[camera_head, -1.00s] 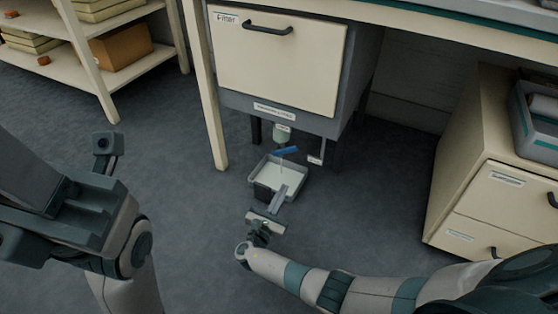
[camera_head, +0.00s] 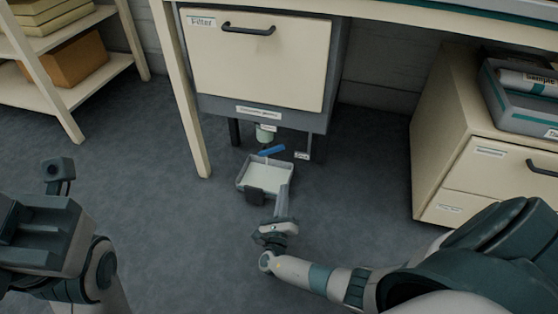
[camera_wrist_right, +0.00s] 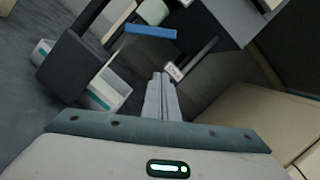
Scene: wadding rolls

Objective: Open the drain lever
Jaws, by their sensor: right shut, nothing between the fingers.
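The blue drain lever (camera_head: 271,150) sits below the pale green drain outlet (camera_head: 264,134) under the filter cabinet (camera_head: 260,60). It lies slanted in the head view. In the right wrist view the blue lever (camera_wrist_right: 150,32) is beyond my fingertips and slightly left. My right gripper (camera_head: 286,186) is shut and empty, low at the right side of the white tray. It also shows in the right wrist view (camera_wrist_right: 160,77), its fingers together and apart from the lever. My left arm is at the left edge; its fingers do not show.
The white tray (camera_head: 251,181) with a dark front handle stands on the floor below the outlet. A small label plate (camera_head: 302,155) hangs right of the lever. A table leg (camera_head: 185,100) is on the left, a drawer unit (camera_head: 470,160) on the right.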

